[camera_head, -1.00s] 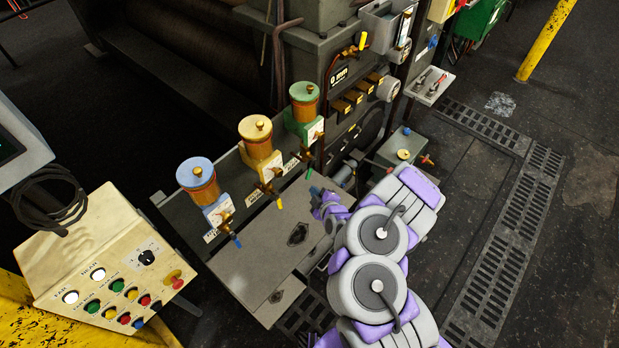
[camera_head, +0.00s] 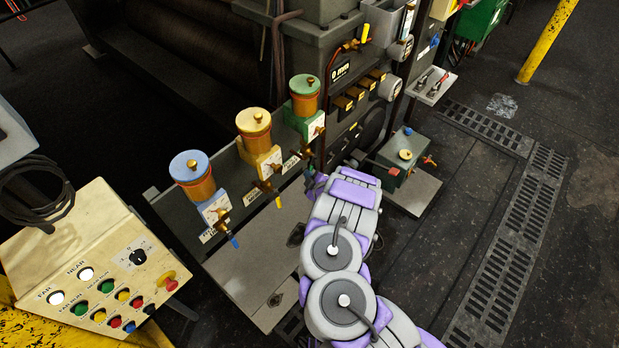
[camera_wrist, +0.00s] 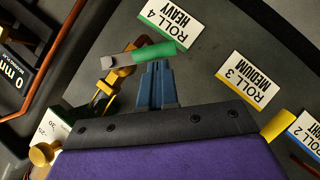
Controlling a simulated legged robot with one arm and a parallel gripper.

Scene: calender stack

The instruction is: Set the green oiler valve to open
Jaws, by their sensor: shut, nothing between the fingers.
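The green oiler (camera_head: 304,95), with an amber body and green cap, is the rearmost of three oilers on the grey stand. In the wrist view its valve lever has a green sleeve (camera_wrist: 154,54) lying nearly crosswise, beside the "ROLL 4 HEAVY" label (camera_wrist: 171,22). My gripper (camera_wrist: 155,68) is shut and empty. Its blue fingertips are right by the green sleeve's lower edge; I cannot tell whether they touch. In the head view my gripper (camera_head: 316,184) is just below the green oiler, and the lever's handle is hard to make out there.
The yellow oiler (camera_head: 257,140) and blue oiler (camera_head: 194,178) stand to the left. The yellow lever (camera_wrist: 279,125) is close on the right in the wrist view. A button panel (camera_head: 100,270) is at lower left, and a green box (camera_head: 396,158) is behind my arm.

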